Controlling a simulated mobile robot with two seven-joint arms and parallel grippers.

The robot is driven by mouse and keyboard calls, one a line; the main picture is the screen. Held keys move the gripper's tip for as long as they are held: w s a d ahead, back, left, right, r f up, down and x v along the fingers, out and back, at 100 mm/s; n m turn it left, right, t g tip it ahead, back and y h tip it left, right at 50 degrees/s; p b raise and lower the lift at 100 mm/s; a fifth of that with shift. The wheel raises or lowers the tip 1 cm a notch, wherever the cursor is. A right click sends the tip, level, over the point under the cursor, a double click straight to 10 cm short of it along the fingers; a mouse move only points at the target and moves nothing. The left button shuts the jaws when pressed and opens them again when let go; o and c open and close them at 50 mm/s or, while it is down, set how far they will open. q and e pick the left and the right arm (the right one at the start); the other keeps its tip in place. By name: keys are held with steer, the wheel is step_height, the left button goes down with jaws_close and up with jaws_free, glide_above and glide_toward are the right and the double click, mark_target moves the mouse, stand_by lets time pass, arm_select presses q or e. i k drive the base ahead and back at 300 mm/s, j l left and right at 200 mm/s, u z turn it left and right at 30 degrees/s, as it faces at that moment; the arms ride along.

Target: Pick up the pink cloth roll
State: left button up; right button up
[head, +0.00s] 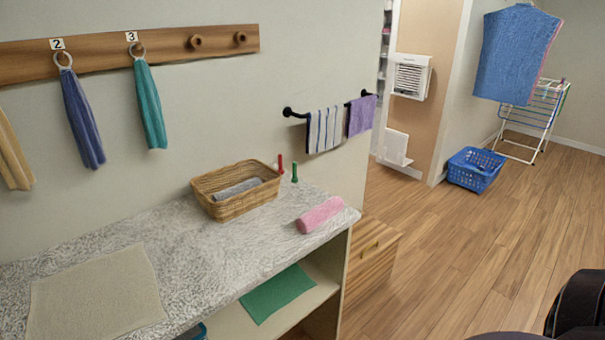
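The pink cloth roll (320,215) lies on its side on the speckled grey counter (215,255), near the counter's right front corner. Nothing covers it. Neither gripper shows a fingertip in the head view. A dark part at the lower right edge looks like part of my own body.
A wicker basket (235,207) holding a grey roll (238,188) stands behind and left of the pink roll. A red peg (281,164) and a green peg (294,173) stand behind it. A beige mat (95,295) lies at left. Wooden floor (460,240) is clear at right.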

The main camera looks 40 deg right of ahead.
mark_target(316, 217)
steer(key=l+z, duration=0.35)
steer(key=k+l+z, duration=0.1)
steer(key=z, duration=0.25)
steer(key=l+z, duration=0.3)
steer(key=i+l+u, duration=0.5)
steer(key=i+l, duration=0.15)
steer(key=l, duration=0.3)
